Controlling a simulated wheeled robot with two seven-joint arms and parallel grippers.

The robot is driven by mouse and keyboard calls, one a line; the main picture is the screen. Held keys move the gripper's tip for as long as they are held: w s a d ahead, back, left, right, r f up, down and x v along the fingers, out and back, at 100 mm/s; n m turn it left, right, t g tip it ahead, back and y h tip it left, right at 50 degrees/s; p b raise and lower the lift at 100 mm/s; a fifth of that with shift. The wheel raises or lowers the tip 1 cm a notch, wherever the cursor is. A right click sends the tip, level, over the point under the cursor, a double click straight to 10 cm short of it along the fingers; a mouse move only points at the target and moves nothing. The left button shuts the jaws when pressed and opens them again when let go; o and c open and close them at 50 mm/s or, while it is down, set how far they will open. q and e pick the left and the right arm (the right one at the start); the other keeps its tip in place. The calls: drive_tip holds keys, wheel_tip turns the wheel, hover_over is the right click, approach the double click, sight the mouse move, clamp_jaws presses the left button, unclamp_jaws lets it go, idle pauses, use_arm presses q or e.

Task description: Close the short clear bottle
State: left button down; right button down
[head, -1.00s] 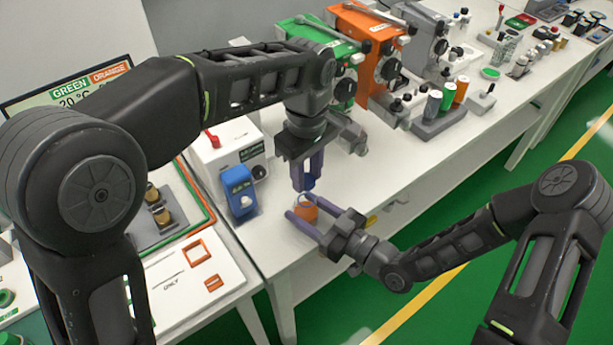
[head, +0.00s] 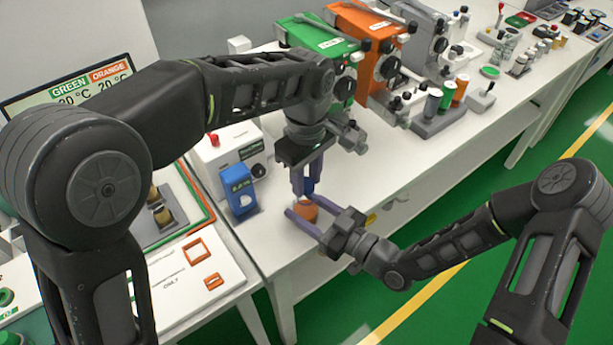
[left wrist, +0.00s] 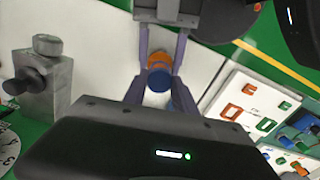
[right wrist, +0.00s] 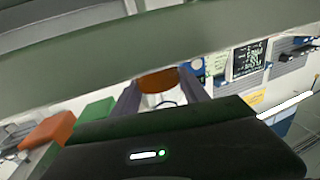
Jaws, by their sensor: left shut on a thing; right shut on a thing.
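The short bottle shows as a small orange body (head: 308,211) above the front edge of the white table, between the fingers of my right gripper (head: 302,203), which is shut on it. My left gripper (head: 305,192) points down from above, shut on a blue cap (left wrist: 159,80). In the left wrist view the cap overlaps the orange bottle (left wrist: 160,60), and whether it touches the rim cannot be told. In the head view the fingers mostly hide the cap. The right wrist view shows the bottle's orange part (right wrist: 158,80) between the fingers; its clear wall is hard to make out.
A blue device (head: 238,190) stands on the table to the left, beside a white box (head: 228,155). Green (head: 318,60) and orange (head: 365,50) machines stand behind. A rack with green and orange vials (head: 440,108) is further right. The table's middle is clear.

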use_arm(q)
drive_tip(key=shift+f, duration=0.85)
drive_tip(key=shift+f, duration=0.55)
idle(0.4)
